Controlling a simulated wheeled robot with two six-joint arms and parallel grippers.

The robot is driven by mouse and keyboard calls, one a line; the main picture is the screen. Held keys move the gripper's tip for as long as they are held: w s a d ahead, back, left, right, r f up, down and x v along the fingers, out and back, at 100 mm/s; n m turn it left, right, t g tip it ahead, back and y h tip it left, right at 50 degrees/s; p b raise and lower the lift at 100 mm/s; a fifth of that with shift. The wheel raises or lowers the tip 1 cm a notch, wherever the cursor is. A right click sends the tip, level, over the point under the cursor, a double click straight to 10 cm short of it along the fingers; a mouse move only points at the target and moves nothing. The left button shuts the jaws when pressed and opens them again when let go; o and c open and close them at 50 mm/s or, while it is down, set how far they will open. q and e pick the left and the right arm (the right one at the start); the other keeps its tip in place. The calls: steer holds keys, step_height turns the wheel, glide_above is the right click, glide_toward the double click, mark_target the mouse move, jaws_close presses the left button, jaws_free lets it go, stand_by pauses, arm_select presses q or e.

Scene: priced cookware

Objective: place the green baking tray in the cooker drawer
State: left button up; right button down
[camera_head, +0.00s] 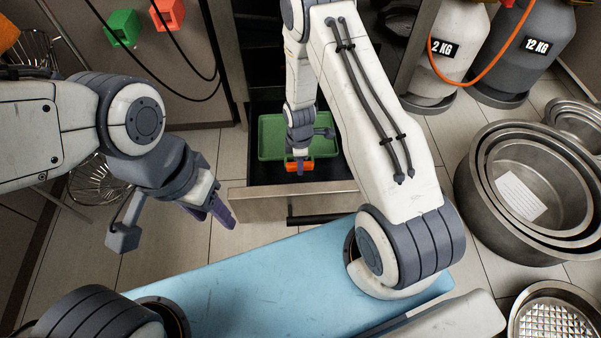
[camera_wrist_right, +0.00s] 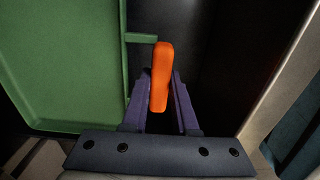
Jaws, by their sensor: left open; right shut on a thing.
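The green baking tray (camera_head: 271,133) is over or inside the open cooker drawer (camera_head: 250,206), within its walls in the head view; I cannot tell whether it touches the drawer floor. An orange grip (camera_head: 296,166) sits at its near edge. My right gripper (camera_head: 300,167) is shut on this orange grip. In the right wrist view the orange grip (camera_wrist_right: 161,77) stands between the purple fingers (camera_wrist_right: 160,105), and the tray (camera_wrist_right: 65,65) fills the left side. My left gripper (camera_head: 222,212) is open and empty, left of the drawer front.
The drawer front has a dark bar handle (camera_head: 320,218). Gas cylinders (camera_head: 445,50) stand at the upper right, and nested metal pots (camera_head: 530,190) at the right. A wire basket (camera_head: 95,180) is at the left. Tiled floor (camera_head: 235,160) shows left of the drawer.

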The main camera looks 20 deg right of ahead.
step_height(320, 180, down, 4)
steer(key=shift+f+b, duration=0.15)
steer(key=shift+b, duration=1.05)
steer(key=shift+f, duration=0.5)
steer(key=c, duration=0.7)
jaws_free()
steer(key=shift+r, duration=0.1)
